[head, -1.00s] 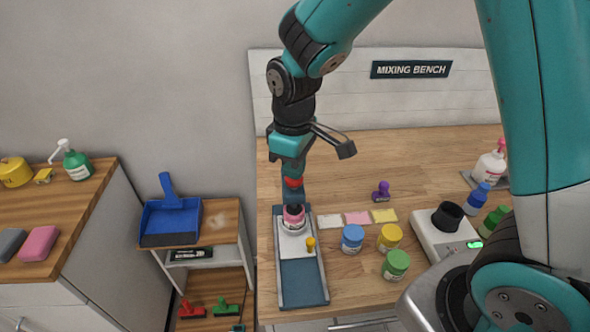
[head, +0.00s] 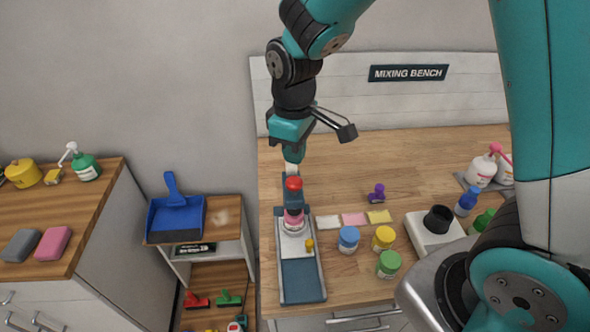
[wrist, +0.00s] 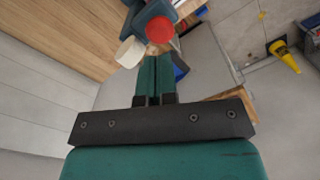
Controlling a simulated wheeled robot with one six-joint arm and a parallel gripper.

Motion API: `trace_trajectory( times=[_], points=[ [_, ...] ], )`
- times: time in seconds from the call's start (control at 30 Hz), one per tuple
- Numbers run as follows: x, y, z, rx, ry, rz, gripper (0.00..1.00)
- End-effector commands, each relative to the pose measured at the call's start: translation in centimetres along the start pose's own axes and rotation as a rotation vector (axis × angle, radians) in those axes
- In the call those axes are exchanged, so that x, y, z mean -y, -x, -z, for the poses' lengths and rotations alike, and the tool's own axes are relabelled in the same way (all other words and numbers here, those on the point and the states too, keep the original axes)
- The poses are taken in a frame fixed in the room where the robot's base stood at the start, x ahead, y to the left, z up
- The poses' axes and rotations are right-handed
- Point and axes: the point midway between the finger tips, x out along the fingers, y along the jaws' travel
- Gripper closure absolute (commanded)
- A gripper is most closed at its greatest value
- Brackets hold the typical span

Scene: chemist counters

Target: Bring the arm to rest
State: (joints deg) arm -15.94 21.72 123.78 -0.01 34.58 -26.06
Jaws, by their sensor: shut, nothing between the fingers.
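My gripper (head: 293,157) is shut and empty. It points down above the back of a blue-grey press stand (head: 301,281) on the wooden bench. The stand's red knob (head: 293,184) is just below my fingertips, and a pink-lidded jar (head: 293,218) sits under its dark head. In the wrist view my closed teal fingers (wrist: 152,62) point toward the red knob (wrist: 160,30) and a white round part (wrist: 130,52). The fingers look apart from the knob, but the exact gap is hard to tell.
Blue (head: 349,237), yellow (head: 383,237) and green (head: 388,263) jars stand right of the stand. A white scale (head: 430,230) with a black cup is farther right. A low shelf (head: 228,222) with a blue dustpan (head: 174,212) is left. The bench's back middle is clear.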

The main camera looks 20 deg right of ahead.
Motion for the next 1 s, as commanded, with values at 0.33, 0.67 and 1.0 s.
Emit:
trace_trajectory(
  times=[0.33,0.67,1.0],
  points=[
    [0.0,0.7,0.0,-0.001,0.000,0.000,1.00],
    [0.7,1.1,-0.3,-0.020,-0.010,0.012,1.00],
    [9.6,3.9,-5.8,-0.170,-0.086,0.173,1.00]
  ],
)
